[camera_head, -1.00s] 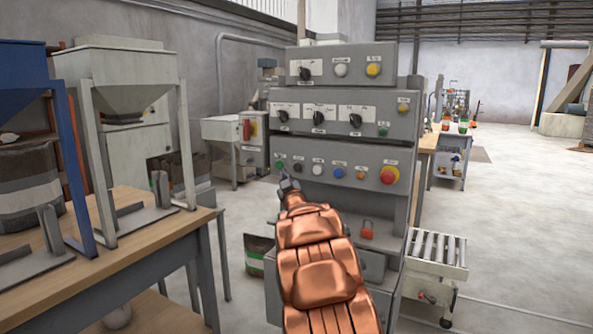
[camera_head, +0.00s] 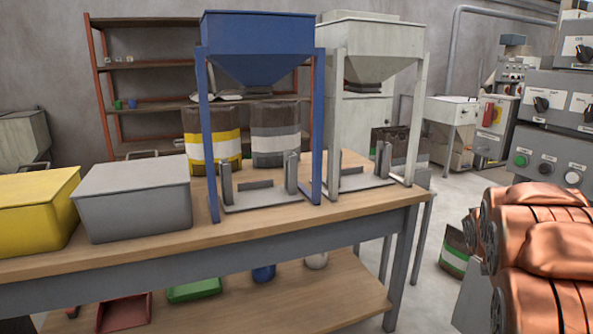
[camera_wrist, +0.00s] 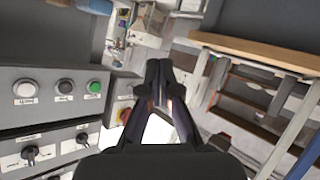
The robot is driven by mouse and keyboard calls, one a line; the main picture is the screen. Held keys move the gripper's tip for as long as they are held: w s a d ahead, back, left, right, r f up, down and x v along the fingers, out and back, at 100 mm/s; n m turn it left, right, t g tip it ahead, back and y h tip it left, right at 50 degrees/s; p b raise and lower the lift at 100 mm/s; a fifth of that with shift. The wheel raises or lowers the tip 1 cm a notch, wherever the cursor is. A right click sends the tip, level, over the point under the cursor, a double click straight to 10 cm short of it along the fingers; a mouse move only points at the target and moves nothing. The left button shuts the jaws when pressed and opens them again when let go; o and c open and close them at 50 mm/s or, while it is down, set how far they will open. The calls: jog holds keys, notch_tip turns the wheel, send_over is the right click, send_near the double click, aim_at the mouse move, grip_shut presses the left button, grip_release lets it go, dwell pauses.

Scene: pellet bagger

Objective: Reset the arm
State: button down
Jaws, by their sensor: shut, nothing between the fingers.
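My gripper (camera_wrist: 160,75) shows in the wrist view with its two dark fingers together and nothing between them. It is beside the grey control panel (camera_wrist: 22,118), which fills the left of that view with its round buttons and dark selector knobs. How far the fingertips are from the panel is hard to tell. In the head view my copper-coloured arm is folded at the lower right, in front of the panel (camera_head: 548,128); my gripper is hidden or out of frame there.
A wooden workbench (camera_head: 350,215) holds a blue hopper stand (camera_head: 257,35), a pale hopper stand (camera_head: 372,40), a yellow bin (camera_head: 35,215) and a grey bin (camera_head: 135,200). A bag (camera_head: 455,250) stands on the floor between bench and panel.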

jog(key=s+a+f+g+y, duration=0.2)
jog(key=s+a+f+g, duration=0.25)
jog(key=s+a, duration=0.6)
jog(key=s+a+f+g+y, duration=0.3)
jog(key=s+a+f, duration=0.3)
jog(key=s+a, duration=0.4)
jog(key=s+a+f+n+g+y, duration=0.1)
jog(key=s+a+g, duration=0.1)
jog(key=s+a, duration=0.35)
jog(key=s+a+n+g, duration=0.1)
jog(key=s+a+g, duration=0.15)
jog(key=s, duration=0.65)
jog(key=s+a+f+g+y, duration=0.1)
jog(key=s+a+g, duration=0.1)
jog(key=s+a, duration=0.45)
notch_tip(320, 180, up, 25)
jog(key=s+d+t+p, duration=0.1)
jog(key=s+d+p, duration=0.1)
jog(key=p, duration=2.2)
jog(key=shift+s, duration=0.25)
jog(key=shift+d, duration=0.1)
